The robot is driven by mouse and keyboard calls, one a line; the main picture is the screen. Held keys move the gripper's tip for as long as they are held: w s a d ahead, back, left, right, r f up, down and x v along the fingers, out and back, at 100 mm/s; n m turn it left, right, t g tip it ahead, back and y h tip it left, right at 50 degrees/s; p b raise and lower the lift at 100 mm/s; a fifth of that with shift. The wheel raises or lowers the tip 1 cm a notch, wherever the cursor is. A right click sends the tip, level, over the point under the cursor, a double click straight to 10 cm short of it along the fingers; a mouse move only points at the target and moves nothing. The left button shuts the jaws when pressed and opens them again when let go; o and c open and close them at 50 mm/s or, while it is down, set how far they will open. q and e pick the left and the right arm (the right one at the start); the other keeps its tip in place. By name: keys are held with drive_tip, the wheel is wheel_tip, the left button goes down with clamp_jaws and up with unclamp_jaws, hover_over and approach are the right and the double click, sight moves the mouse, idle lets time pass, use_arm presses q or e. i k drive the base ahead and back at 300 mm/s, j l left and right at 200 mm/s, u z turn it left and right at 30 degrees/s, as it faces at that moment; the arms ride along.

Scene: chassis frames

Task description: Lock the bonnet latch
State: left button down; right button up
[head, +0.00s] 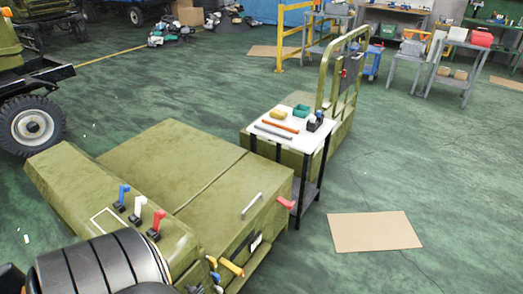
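An olive-green vehicle body with a wide flat bonnet (165,160) fills the lower left of the head view. A grey bar handle (251,206) lies on its right-hand slope. A red handle (286,203) sticks out at the right edge. A blue lever (122,196), a white lever (138,208) and a red lever (156,223) stand on the near panel. A yellow-orange handle (231,267) shows low on the near side. I cannot tell which of these is the bonnet latch, or whether it is locked. Neither of my grippers is in view.
A small white-topped table (293,126) with tools stands close behind the bonnet's right side, beside a green tubular frame (343,75). A cardboard sheet (374,231) lies on the floor at right. The green floor around it is clear. Workbenches stand at the back.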

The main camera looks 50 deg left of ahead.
sight(289, 205)
drive_tip(key=i+u, duration=0.3)
drive_tip(key=i, duration=0.2)
drive_tip(key=i+l+u, duration=0.25)
drive_tip(key=i, duration=0.25)
